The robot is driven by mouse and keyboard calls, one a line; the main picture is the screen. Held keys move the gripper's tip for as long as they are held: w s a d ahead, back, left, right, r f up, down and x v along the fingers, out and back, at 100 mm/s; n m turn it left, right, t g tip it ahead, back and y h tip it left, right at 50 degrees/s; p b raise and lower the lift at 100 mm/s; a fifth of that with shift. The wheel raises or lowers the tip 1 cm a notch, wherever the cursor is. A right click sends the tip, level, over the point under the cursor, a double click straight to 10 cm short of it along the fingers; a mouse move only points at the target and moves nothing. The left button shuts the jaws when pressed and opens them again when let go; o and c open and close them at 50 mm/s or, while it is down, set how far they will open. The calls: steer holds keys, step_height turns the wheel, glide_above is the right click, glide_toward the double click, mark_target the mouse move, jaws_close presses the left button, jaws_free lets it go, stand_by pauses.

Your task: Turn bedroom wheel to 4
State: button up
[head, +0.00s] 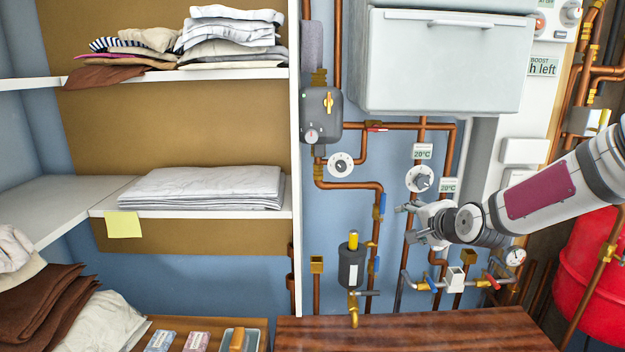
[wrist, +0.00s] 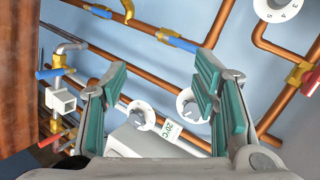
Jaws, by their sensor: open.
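My gripper (head: 408,222) is open and empty, in front of the pipes and pointing left in the head view. In the wrist view its two green-padded fingers (wrist: 160,92) stand wide apart. A white valve wheel with a grey knob (head: 419,178) sits just above it; it also shows in the wrist view (wrist: 190,104), near one finger. A second white wheel (wrist: 140,115) shows between the fingers, largely hidden by my gripper in the head view. A numbered white wheel (head: 340,165) is further left; it also shows in the wrist view (wrist: 278,8). I cannot read which wheel is the bedroom one.
Copper pipes and valves crowd the wall around my gripper. Labels reading 20°C (head: 422,151) hang by the wheels. A pressure gauge (head: 515,256) and red vessel (head: 590,270) are at right. A wooden counter (head: 420,330) lies below. Shelves with folded linen (head: 205,185) are left.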

steer(key=s+a+r+n+g, duration=0.2)
steer(key=s+r+n, duration=0.1)
steer(key=s, duration=1)
steer(key=s+a+r+n+g+h, duration=0.1)
steer(key=s+n, duration=0.4)
steer(key=s, duration=0.8)
steer(key=s+a+r+n+g+h, duration=0.1)
steer(key=s+a+r+n+g, duration=0.2)
steer(key=s, duration=1.1)
steer(key=shift+r+n+g, duration=0.4)
steer(key=shift+r+n, duration=0.55)
steer(key=shift+n, duration=0.05)
